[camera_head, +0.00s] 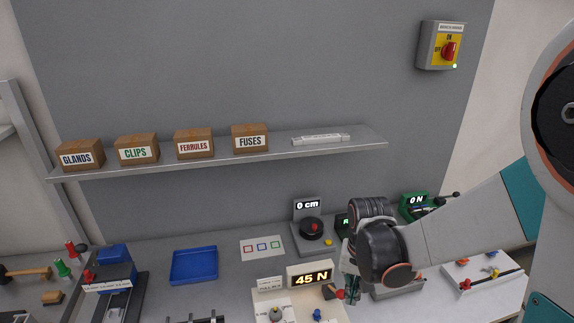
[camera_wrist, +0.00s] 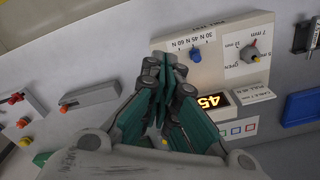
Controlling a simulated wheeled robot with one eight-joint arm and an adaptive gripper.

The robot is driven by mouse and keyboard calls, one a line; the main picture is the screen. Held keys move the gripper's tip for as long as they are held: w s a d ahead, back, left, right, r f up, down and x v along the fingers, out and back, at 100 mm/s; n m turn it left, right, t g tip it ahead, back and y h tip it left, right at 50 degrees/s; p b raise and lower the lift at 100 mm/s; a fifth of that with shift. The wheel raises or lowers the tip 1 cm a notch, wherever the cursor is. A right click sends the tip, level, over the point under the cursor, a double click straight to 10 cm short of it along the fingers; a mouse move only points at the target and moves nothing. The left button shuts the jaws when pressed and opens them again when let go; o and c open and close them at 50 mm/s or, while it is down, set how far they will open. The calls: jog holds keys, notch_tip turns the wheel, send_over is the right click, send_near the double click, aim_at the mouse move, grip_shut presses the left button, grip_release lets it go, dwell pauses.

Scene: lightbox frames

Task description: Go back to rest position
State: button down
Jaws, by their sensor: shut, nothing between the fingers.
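My gripper (camera_head: 350,285) hangs over the right part of the workbench in the head view, near the box with the lit 45 N display (camera_head: 309,279). In the wrist view my gripper (camera_wrist: 168,68) shows its green fingers drawn together at the tips, with nothing between them. The same 45 N box shows there beyond the fingertips, with a blue knob (camera_wrist: 196,57). My arm reaches in from the right and hides part of the bench behind the wrist. I cannot tell whether the fingertips touch anything.
A shelf (camera_head: 220,159) with several labelled cardboard boxes runs along the grey back wall. A blue tray (camera_head: 194,265) and a 0 cm device (camera_head: 311,228) stand on the bench. A switch box (camera_head: 441,46) is on the wall at upper right. Space above the bench's left half is clear.

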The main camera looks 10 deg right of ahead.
jog(key=s+r+n+t+b, duration=0.4)
jog(key=s+t+b, duration=0.3)
jog(key=b, duration=0.5)
jog(key=shift+s+a+r+n+b, duration=0.3)
jog(key=shift+s+a, duration=0.15)
jog(key=shift+s, duration=0.95)
dwell(1.2)
